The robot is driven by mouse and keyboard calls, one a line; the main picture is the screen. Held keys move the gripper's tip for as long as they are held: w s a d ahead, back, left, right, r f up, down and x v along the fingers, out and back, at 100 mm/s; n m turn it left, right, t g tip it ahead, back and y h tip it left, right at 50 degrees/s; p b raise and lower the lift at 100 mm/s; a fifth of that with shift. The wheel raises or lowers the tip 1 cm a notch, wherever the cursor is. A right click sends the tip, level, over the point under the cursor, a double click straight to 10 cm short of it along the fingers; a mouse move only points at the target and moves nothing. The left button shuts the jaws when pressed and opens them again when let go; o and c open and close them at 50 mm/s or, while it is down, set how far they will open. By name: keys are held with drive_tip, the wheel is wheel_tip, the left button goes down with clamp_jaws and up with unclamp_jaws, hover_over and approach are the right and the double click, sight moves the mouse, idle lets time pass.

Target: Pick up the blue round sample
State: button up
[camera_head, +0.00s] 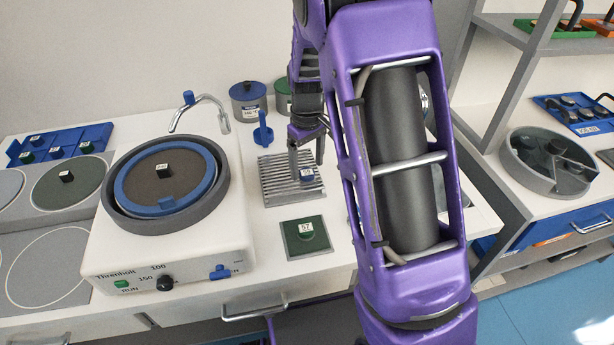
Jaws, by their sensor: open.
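A small blue round sample (306,176) with a white label lies on the grey ribbed rack (280,190) in the middle of the bench. My gripper (306,168) points down over the rack and is open. One finger shows to the left of the sample and the other to its upper right. The sample appears to be between or just below the fingertips; I cannot tell the exact height or whether they touch. My purple arm hides the bench to the right of the rack.
A green sample labelled 57 (306,230) sits on a green-topped plate (295,248) in front of the rack. The polishing machine (175,255) stands at left. A blue upright piece (263,134) stands behind the rack, near lidded pots (249,103). A blue tray (95,134) lies far left.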

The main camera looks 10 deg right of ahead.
wheel_tip(320, 180, down, 2)
drive_tip(key=shift+f, duration=0.1)
clamp_jaws()
idle(0.4)
